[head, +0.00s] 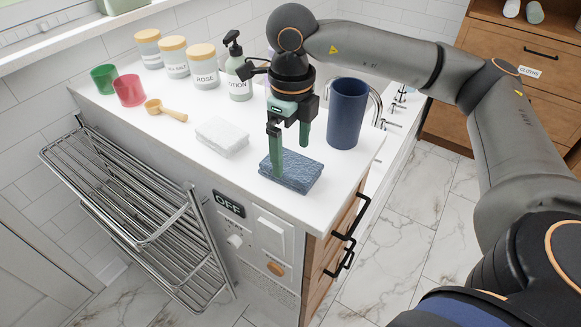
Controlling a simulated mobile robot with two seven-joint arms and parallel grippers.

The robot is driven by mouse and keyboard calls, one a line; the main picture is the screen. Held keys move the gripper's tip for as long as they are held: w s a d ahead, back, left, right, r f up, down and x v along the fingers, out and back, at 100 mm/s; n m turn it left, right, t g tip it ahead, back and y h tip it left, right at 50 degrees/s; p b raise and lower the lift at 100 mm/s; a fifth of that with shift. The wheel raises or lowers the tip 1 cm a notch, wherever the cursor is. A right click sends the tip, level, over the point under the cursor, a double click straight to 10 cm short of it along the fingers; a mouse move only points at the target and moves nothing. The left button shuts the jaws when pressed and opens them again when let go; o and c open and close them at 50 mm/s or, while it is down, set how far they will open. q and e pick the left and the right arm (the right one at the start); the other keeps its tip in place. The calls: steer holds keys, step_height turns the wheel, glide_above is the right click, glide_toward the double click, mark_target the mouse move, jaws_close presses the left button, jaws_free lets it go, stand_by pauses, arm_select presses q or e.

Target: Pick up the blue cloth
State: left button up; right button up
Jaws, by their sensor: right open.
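The blue cloth (297,177) lies folded on the white counter near its front right edge in the head view. My right gripper (290,163) points down over it with its two green fingers apart. The nearer finger reaches down in front of the cloth's left part and hides some of it; I cannot tell whether it touches. The other finger is behind, nearer the dark blue cup. Nothing is held between the fingers. My left gripper is not in view.
A dark blue cup (347,113) stands close behind the cloth on the right. A white folded cloth (222,138) lies to the left. A lotion bottle (239,72), jars (203,66), a wooden scoop (165,110), and red (129,90) and green cups (104,78) stand farther back.

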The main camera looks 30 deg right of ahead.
mark_target(290, 163)
step_height(290, 163, down, 3)
steer(key=shift+w+f, duration=0.1)
steer(key=shift+f, duration=0.05)
steer(key=shift+c, duration=0.2)
steer(key=c, duration=1.1)
steer(key=shift+r, duration=0.2)
